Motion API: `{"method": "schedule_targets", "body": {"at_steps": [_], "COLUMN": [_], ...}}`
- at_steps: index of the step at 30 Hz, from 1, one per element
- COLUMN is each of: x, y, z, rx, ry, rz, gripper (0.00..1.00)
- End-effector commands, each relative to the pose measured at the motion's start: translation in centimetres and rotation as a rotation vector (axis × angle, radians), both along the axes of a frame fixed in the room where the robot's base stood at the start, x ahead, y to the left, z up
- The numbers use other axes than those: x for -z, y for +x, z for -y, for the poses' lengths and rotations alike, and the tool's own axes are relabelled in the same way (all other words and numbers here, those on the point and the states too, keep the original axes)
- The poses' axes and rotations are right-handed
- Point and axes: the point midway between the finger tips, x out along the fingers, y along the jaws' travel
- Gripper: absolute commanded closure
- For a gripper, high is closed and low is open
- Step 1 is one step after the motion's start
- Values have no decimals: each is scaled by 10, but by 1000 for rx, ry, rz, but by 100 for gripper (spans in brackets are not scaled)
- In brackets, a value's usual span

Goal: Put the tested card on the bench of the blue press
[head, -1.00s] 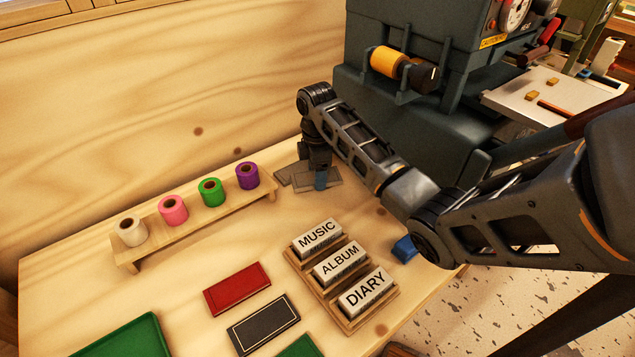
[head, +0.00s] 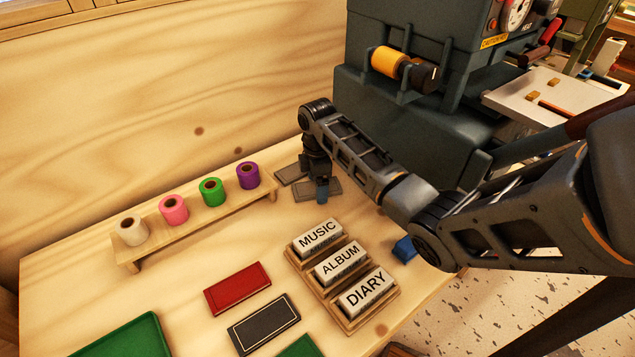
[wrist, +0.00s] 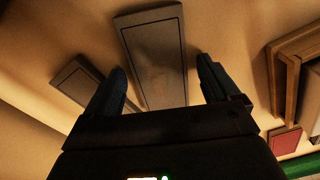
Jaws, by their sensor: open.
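Two grey cards with thin border lines lie on the wooden table near the back. One card (head: 333,188) is under my gripper; in the wrist view this card (wrist: 156,58) lies between the two fingers. The other card (head: 289,174) lies to its left and shows in the wrist view (wrist: 72,82) outside the left finger. I cannot tell which is the tested card. My gripper (head: 322,197) is open and points down, and it also shows in the wrist view (wrist: 162,68). The large dark blue-grey press (head: 400,120) stands behind my arm. A pale flat plate (head: 545,100) lies at the right.
A rack with several foil rolls (head: 200,220) stands left of the cards. A wooden holder (head: 335,282) with MUSIC, ALBUM and DIARY blocks is in front. Red (head: 238,288) and black (head: 263,324) cards, a green tray (head: 125,338) and a blue block (head: 404,250) lie nearby.

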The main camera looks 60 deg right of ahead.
Motion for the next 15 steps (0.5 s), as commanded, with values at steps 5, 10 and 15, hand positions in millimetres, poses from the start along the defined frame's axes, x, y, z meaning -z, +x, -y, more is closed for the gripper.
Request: {"method": "schedule_targets", "body": {"at_steps": [5,10,15], "x": [0,-9,-38], "y": [0,1,1], "z": [0,0,1], "rx": [0,0,0], "ry": [0,-2,-2], "rz": [0,3,3], "gripper": [11,11,11]}}
